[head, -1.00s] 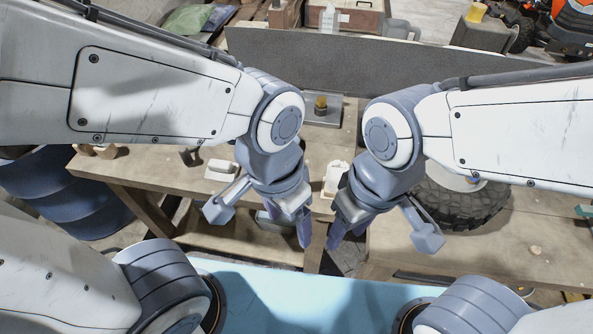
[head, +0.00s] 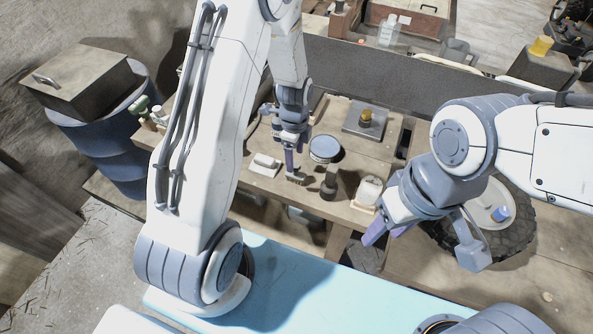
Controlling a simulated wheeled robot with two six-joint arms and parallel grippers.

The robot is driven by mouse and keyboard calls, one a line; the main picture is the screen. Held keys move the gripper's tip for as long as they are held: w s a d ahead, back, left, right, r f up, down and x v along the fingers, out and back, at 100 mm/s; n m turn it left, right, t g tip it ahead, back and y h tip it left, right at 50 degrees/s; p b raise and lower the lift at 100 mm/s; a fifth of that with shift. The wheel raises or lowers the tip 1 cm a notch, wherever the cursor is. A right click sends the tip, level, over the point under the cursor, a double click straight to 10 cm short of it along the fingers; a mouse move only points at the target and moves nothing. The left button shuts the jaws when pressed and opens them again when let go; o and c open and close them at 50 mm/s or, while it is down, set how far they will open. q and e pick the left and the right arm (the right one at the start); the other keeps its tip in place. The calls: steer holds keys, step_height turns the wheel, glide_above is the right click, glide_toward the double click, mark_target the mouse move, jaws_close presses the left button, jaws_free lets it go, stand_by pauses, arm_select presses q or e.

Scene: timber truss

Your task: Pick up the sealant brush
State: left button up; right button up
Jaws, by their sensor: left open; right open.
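My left gripper (head: 291,160) reaches down over the wooden workbench, its purple fingers open. Directly beneath its fingertips is a small brush-like thing (head: 297,179) with a tan, bristly lower part, which I take for the sealant brush. The fingers hide its upper part, and I cannot tell whether they touch it. My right gripper (head: 384,232) is open and empty, in front of the bench's near edge, close to a small whitish jug.
On the bench, a dark upright cylinder (head: 329,182) and a blue-lidded round tin (head: 324,149) stand right of the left gripper. A pale block (head: 264,164) lies to its left. The whitish jug (head: 369,190) stands further right, near a tyre (head: 520,225). A grey board (head: 400,75) stands behind.

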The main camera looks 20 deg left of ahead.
mark_target(295, 170)
arm_select(q)
steer(key=shift+f, duration=0.95)
step_height(295, 170, down, 4)
steer(key=shift+f+p, duration=0.1)
steer(key=shift+p, duration=0.9)
steer(key=shift+f, duration=0.65)
jaws_close()
steer(key=shift+r, duration=0.1)
step_height(295, 170, up, 10)
steer(key=shift+f+b, duration=0.1)
steer(key=shift+b, duration=0.85)
steer(key=c, duration=0.6)
jaws_free()
jaws_close()
